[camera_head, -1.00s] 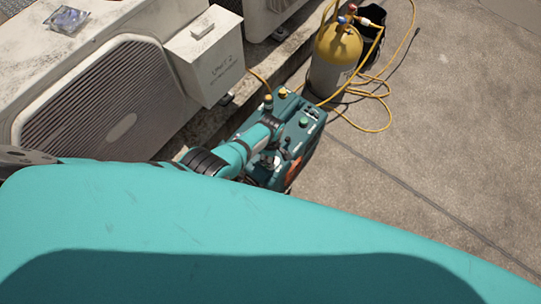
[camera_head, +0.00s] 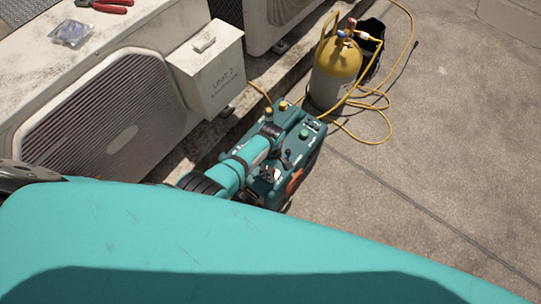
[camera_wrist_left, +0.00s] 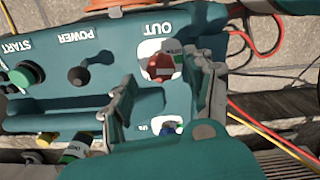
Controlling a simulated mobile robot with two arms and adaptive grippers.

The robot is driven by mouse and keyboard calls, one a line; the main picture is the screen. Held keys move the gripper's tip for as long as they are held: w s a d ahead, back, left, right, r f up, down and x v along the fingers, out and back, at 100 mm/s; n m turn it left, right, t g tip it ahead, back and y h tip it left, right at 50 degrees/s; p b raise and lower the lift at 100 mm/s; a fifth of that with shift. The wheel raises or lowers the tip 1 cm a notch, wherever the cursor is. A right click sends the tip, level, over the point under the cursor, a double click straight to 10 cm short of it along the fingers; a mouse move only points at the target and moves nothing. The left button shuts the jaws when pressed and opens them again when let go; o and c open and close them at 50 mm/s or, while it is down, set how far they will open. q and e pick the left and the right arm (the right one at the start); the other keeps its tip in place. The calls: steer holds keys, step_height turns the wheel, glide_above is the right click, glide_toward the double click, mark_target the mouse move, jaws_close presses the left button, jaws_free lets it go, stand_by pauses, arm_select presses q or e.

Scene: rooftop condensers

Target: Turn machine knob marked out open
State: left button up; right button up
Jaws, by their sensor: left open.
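The teal machine (camera_head: 312,140) stands on the ground beside the condensers in the head view. In the left wrist view its panel (camera_wrist_left: 60,105) shows upside-down labels OUT, POWER and START. The red knob (camera_wrist_left: 158,67) sits in a white recess by the OUT label. My left gripper (camera_wrist_left: 160,82) is open, its fingers on either side of the area just below the red knob; the right finger is close to the knob. I cannot tell whether it touches. A blue knob (camera_wrist_left: 170,128) shows in a second recess between the fingers. My right gripper is not in view.
A black knob (camera_wrist_left: 78,75) and a green button (camera_wrist_left: 24,76) are on the panel. A yellow cylinder (camera_head: 335,72) with yellow hoses stands behind the machine. Open concrete (camera_head: 440,170) lies to the right.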

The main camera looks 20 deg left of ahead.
arm_select(q)
step_height(320, 180, up, 10)
stand_by(0.4)
steer(key=shift+f, duration=0.15)
steer(key=s+a+f+m+t, duration=0.1)
steer(key=s+a+f+m, duration=0.2)
steer(key=s+f+m, duration=0.45)
steer(key=s+a+f+m, duration=0.25)
steer(key=s+m, duration=0.25)
steer(key=s, duration=0.5)
steer(key=s+a+f+m+t, duration=0.1)
steer(key=s+a+f+m, duration=0.2)
steer(key=s+f+m, duration=0.4)
steer(key=s+a+r+g+p, duration=0.1)
steer(key=s+r+p, duration=0.4)
steer(key=s+p, duration=0.8)
steer(key=shift+s+a+r+n+p, duration=0.2)
steer(key=shift+a+n+p, duration=0.25)
steer(key=shift+p, duration=0.35)
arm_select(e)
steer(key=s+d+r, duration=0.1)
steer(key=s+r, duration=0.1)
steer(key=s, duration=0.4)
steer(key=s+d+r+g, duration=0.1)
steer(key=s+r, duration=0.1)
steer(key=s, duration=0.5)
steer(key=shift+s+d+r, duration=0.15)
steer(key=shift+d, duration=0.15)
